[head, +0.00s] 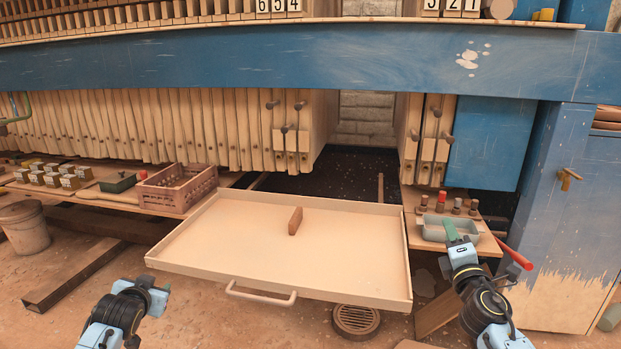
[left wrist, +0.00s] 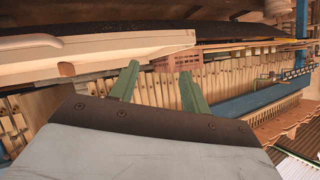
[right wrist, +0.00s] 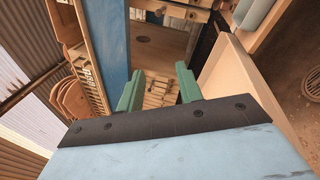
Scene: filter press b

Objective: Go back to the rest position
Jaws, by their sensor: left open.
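My left gripper (head: 160,290) is low at the left, in front of the pale drip tray (head: 210,252). Its green fingers stand apart with nothing between them in the left wrist view (left wrist: 158,85). My right gripper (head: 458,232) appears at the right, overlapping the small grey-green tray (head: 433,221) in the head view; I cannot tell how far above it. In the right wrist view its green fingers (right wrist: 160,85) are apart and nothing is held between them.
A brown block (head: 295,221) stands in the pale tray, which has a front handle (head: 262,296). A brown crate (head: 177,188) sits on the left bench. A red-handled tool (head: 515,254) lies by my right gripper. A blue cabinet (head: 565,200) stands right. A bucket (head: 24,228) is far left.

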